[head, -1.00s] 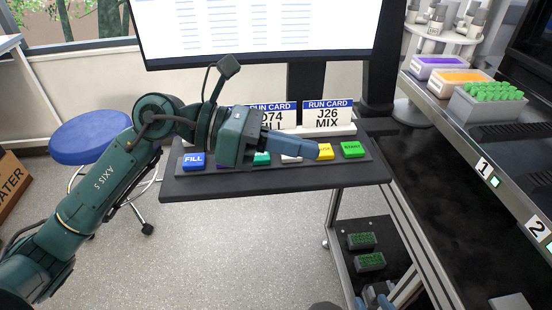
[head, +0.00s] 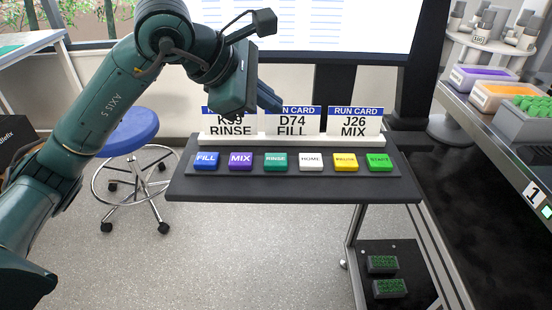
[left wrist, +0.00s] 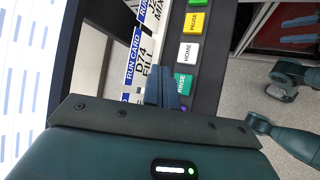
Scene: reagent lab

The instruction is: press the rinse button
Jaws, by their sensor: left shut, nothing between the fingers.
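The rinse button (head: 275,162) is a teal block labelled RINSE, third from the left in a row on a dark panel. It also shows in the left wrist view (left wrist: 183,84), close beside the fingertips. My left gripper (head: 270,100) is shut and empty. In the head view its blue-grey fingers are above and behind the button row, in front of the run cards. The button is unobstructed in the head view. My right gripper is not seen in the head view.
Other buttons flank it: FILL (head: 206,161), MIX (head: 241,161), HOME (head: 311,162), yellow PAUSE (head: 345,162) and START (head: 379,162). Run cards (head: 353,121) stand behind in a white holder (head: 300,140). A monitor (head: 330,30) rises behind. A blue stool (head: 130,135) stands left.

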